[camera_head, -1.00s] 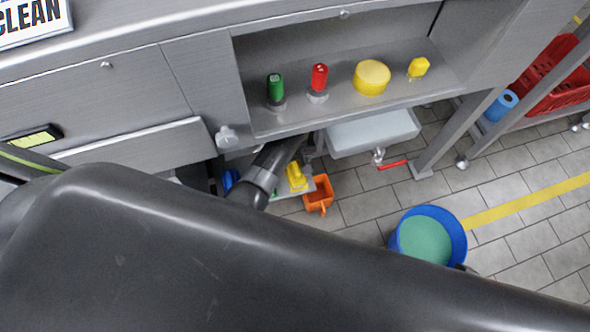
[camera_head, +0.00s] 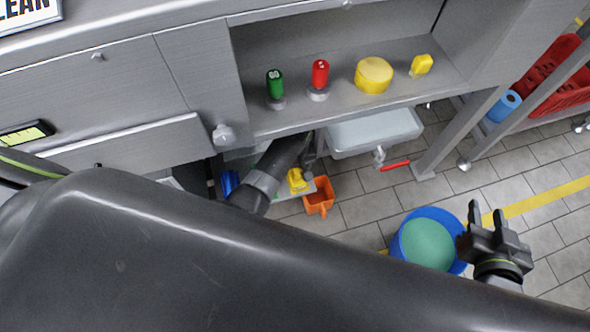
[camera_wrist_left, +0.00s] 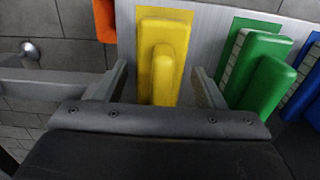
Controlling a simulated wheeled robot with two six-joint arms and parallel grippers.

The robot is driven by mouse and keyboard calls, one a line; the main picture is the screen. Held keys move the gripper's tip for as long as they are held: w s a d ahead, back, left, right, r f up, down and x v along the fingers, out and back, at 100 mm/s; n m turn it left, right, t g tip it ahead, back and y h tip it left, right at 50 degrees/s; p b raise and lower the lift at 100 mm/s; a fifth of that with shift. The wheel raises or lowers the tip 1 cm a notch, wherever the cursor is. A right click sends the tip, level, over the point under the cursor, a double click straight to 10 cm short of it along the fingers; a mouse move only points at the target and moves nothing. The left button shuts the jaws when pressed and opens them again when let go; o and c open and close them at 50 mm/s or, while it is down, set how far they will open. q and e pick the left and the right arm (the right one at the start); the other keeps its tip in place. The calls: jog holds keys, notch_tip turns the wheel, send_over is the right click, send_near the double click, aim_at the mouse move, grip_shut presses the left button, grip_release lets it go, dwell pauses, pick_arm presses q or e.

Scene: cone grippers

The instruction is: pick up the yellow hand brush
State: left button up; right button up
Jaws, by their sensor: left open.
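The yellow hand brush (camera_head: 298,181) lies on a low grey ledge under the counter in the head view, partly hidden by my left arm. In the left wrist view the brush (camera_wrist_left: 163,50) stands between the two fingers of my left gripper (camera_wrist_left: 162,82), with a gap on each side. My left gripper (camera_head: 309,150) is open and small in the head view, close to the brush. My right gripper (camera_head: 487,222) is at the lower right, over the blue bucket's right edge in the picture, its fingers apart and empty.
A green brush (camera_wrist_left: 262,75) and a blue brush (camera_wrist_left: 302,95) sit right of the yellow one in the wrist view. An orange container (camera_head: 318,197) is beside the ledge. A blue bucket (camera_head: 402,240) stands on the tiled floor. A sink (camera_head: 375,132) hangs above.

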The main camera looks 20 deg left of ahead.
pick_arm(q)
jog(key=shift+c, duration=0.2)
jog(key=c, duration=1.1)
jog(key=shift+o, duration=0.2)
